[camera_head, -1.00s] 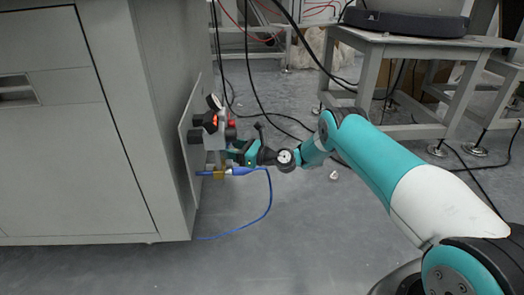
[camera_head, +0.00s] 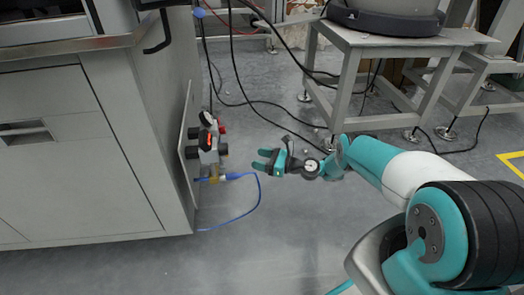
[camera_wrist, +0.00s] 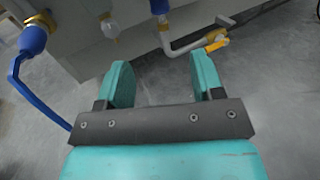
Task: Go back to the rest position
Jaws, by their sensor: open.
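My gripper (camera_head: 262,159) is open and empty. In the head view it points left, in mid-air to the right of the valve unit (camera_head: 208,146) on the cabinet's side panel, with a clear gap between them. In the wrist view the two teal fingers of my gripper (camera_wrist: 162,82) stand apart with only grey floor between them. Blue fittings and a bent pipe with a yellow handle (camera_wrist: 216,43) show beyond the fingertips.
A grey cabinet (camera_head: 75,170) stands at the left. A blue hose (camera_head: 255,205) loops from the valve unit to the floor. A grey table (camera_head: 385,45) stands at the back right, with black cables on the floor near it. The floor in front is clear.

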